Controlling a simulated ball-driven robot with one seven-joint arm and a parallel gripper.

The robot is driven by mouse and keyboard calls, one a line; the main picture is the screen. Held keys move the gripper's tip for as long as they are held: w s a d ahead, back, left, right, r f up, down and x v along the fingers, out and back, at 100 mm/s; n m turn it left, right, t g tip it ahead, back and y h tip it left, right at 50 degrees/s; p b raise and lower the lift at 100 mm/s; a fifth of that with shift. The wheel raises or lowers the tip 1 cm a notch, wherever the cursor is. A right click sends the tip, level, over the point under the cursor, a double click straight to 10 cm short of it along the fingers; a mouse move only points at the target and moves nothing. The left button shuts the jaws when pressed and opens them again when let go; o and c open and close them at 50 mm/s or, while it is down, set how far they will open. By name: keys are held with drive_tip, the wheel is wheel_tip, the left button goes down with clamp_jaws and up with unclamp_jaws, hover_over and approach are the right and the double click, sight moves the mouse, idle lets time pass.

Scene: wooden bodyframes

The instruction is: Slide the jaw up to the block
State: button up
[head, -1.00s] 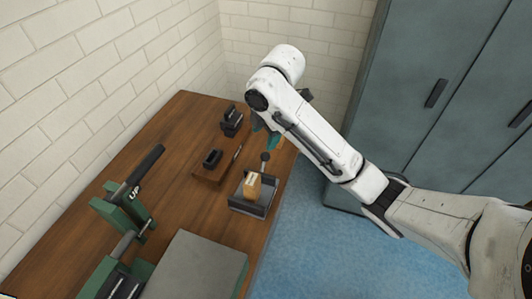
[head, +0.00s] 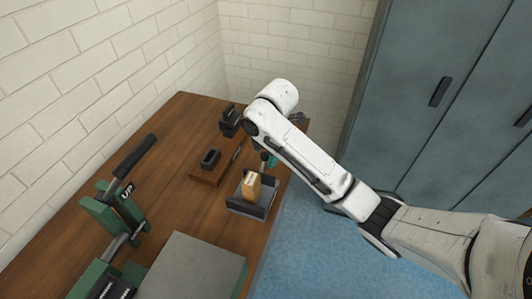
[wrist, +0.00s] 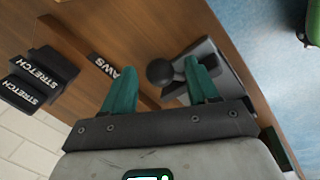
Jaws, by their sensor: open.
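The tan wooden block (head: 251,186) stands in a grey, low-walled vise-like holder (head: 243,208) near the table's right edge. A dark ball knob (wrist: 160,71) at the holder's far end shows in the wrist view, joined to a grey part of the holder (wrist: 200,52). My gripper (head: 268,160) is over that end, mostly hidden by my arm in the head view. In the wrist view, its two teal fingers (wrist: 158,76) are open, with the knob between them in the picture. I cannot tell whether they touch it. Which part is the sliding jaw is unclear.
A wooden tray (head: 207,178) with a black item lies left of the holder. Black stands marked STRETCH (wrist: 40,75) are at the back. A green tool with a black lever (head: 120,205) and a grey slab (head: 200,268) are nearer. Grey-green cabinets (head: 440,90) stand at right.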

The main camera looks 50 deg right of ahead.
drive_tip(key=shift+f, duration=0.15)
drive_tip(key=shift+c, duration=0.2)
clamp_jaws()
idle(0.3)
